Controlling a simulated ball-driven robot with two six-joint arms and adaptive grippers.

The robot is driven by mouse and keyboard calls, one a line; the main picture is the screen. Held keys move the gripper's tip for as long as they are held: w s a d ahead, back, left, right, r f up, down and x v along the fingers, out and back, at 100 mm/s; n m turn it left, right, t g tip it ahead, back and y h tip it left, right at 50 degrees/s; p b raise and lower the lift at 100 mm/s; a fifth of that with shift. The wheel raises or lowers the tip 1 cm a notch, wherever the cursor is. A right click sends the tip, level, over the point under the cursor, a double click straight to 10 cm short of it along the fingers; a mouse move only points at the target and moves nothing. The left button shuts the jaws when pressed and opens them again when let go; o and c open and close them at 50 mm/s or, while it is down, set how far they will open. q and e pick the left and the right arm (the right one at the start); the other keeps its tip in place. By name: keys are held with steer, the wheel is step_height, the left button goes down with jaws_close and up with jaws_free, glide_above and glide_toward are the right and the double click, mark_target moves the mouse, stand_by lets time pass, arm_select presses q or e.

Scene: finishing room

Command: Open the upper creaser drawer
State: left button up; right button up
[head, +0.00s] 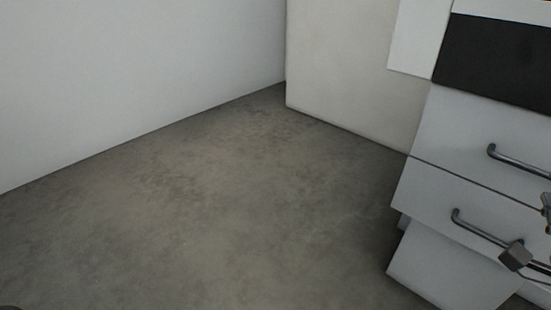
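A light grey drawer unit stands at the right edge of the head view. Its upper drawer (455,125) has a dark bar handle (515,161) and looks closed, with its right part cut off by the frame. A lower drawer front (430,190) below has a similar handle (478,229). My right gripper (532,231) shows only partly at the right edge. Its two fingertips look apart with nothing between them. One fingertip overlaps the right end of the lower handle in the picture; I cannot tell if they touch. My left gripper is not in view.
A black panel (490,58) and a white part sit above the upper drawer. Another pale panel (450,268) is at the bottom of the unit. A pale block (345,70) stands behind, against a white wall (130,65). The concrete floor (220,210) is clear.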

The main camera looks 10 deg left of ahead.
steer(key=b, duration=0.2)
glide_toward(529, 171)
steer(key=x, duration=0.9)
steer(key=shift+w+d+r, duration=0.1)
steer(key=shift+w+d, duration=0.05)
steer(key=shift+w, duration=0.2)
steer(key=shift+w+r, duration=0.1)
steer(key=shift+w, duration=0.4)
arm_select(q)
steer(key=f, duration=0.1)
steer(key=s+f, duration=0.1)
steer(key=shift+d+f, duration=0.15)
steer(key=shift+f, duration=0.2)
arm_select(e)
jaws_close()
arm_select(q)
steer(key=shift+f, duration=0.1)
